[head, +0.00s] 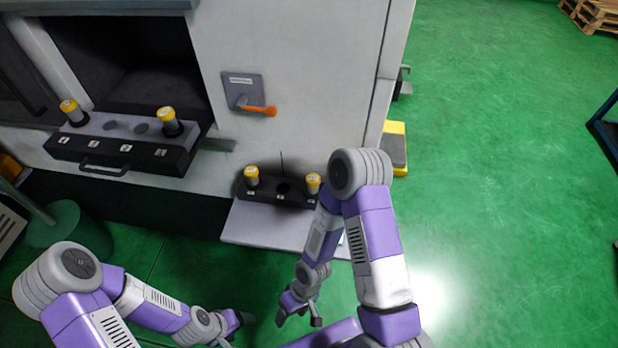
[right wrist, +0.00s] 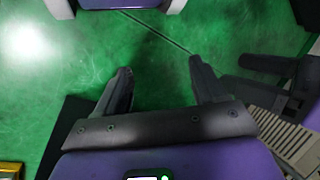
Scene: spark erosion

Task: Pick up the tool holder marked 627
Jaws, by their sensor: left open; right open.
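On the dark rack on the low shelf, one holder (head: 251,177) is at the left and one holder (head: 313,183) at the right, close to my right arm. The markings on the caps are too small to read, so I cannot tell which is 627. My left gripper (head: 238,330) and right gripper (head: 298,317) are low, open and empty, apart from all holders. The right fingers show in the right wrist view (right wrist: 158,75).
The dark rack (head: 270,191) has an empty slot between its holders, and a thin rod rises behind it. The pale shelf (head: 262,230) juts out below. An orange-handled lever (head: 258,109) is on the machine front. Open green floor (head: 500,150) lies to the right.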

